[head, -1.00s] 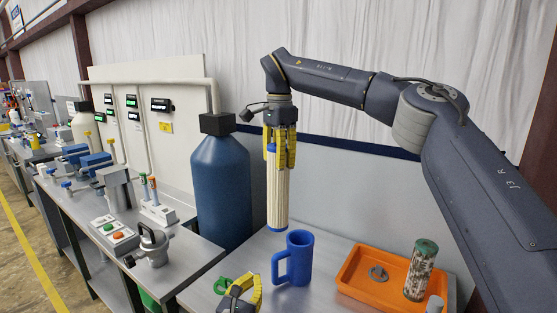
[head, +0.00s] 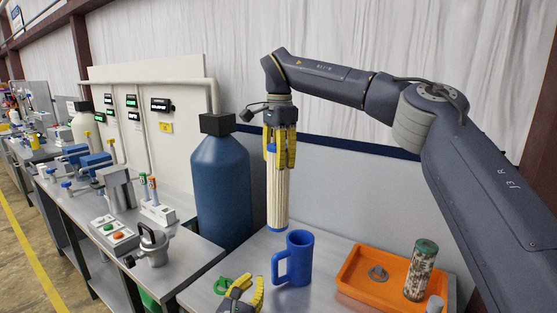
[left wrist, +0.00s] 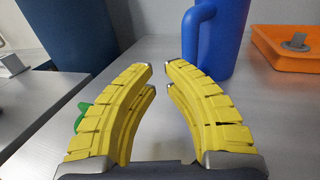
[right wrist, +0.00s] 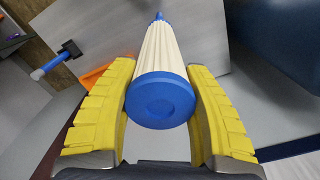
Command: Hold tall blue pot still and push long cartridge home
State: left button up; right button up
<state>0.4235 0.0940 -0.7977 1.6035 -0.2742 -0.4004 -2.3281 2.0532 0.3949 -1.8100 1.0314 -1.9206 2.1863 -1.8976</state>
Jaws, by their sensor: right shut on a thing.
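The tall blue pot (head: 299,258) stands upright on the grey table, its handle to the left in the head view. It also shows in the left wrist view (left wrist: 225,38), beyond the fingertips. My right gripper (head: 280,158) is shut on the long cartridge (head: 278,200), a pleated cream cylinder with blue ends, and holds it upright above and slightly left of the pot. In the right wrist view the cartridge's blue end cap (right wrist: 160,100) sits between the yellow fingers. My left gripper (left wrist: 158,66) is open and empty, low in front of the pot's handle, apart from it.
An orange tray (head: 345,284) right of the pot holds a grey ring-like part (head: 378,273). A speckled green-capped cylinder (head: 421,268) stands by the tray's right side. A green object (head: 221,284) lies left of my left gripper. A large blue tank (head: 222,185) stands behind left.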

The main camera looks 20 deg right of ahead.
pick_arm(q)
jog(key=shift+o, duration=1.2)
jog(key=v, duration=1.2)
